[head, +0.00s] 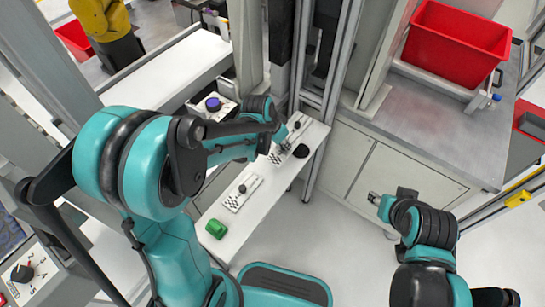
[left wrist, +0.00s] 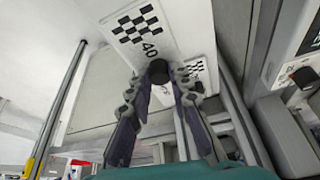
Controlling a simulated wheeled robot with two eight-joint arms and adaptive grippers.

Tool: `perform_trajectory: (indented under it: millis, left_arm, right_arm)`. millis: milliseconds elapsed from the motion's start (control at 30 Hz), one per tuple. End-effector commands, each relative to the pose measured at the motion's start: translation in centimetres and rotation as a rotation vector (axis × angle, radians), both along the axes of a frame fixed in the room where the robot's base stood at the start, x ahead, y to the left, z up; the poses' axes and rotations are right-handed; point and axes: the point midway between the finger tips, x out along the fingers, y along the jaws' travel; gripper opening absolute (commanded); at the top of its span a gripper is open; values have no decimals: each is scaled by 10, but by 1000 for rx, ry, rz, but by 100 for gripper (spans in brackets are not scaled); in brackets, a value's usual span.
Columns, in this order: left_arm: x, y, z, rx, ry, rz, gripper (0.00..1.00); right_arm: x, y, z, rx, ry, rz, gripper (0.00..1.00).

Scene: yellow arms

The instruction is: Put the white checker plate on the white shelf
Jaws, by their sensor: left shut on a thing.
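A white checker plate (left wrist: 150,28) with a black checker pattern and the number 40 fills the top of the left wrist view. My left gripper (left wrist: 158,80) is shut on its black knob (left wrist: 158,71). I cannot tell whether the held plate touches the shelf. A second checker plate (head: 242,193) with a black knob lies nearer on the shelf. My right gripper (head: 375,199) is apart at the right, its fingers too small to judge.
Another white surface (head: 165,72) is at the upper left. Metal posts (head: 328,100) stand behind the shelf. A red bin (head: 457,45) sits on a grey cabinet (head: 430,125). The floor right of the shelf is clear.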

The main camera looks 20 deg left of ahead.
Motion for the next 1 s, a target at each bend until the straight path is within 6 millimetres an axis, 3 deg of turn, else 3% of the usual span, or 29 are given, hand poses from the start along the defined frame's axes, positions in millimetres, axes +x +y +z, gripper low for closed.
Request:
perform_trajectory:
  millis: [200, 333, 567, 767, 800, 867, 1000]
  left_arm:
    - [-7, 28, -18, 0, 0, 1, 0]
    - [-7, 29, -24, 0, 0, -1, 0]
    - [-7, 29, -58, 0, 0, -1, 0]
    - [-7, 29, -58, 1, 1, -1, 0]
    - [-7, 29, -58, 1, 1, -1, 25]
    - [-7, 29, -58, 1, 1, -1, 40]
    - [-7, 29, -58, 1, 1, -1, 40]
  right_arm:
    - [0, 0, -11, 0, 0, 0, 40]
    - [0, 0, -14, 0, 0, 0, 40]
    - [0, 0, -33, 0, 0, 0, 40]
    - [0, 0, -31, 0, 0, 0, 40]
    - [0, 0, -31, 0, 0, 0, 40]
    - [0, 0, -31, 0, 0, 0, 40]
    - [0, 0, -31, 0, 0, 0, 40]
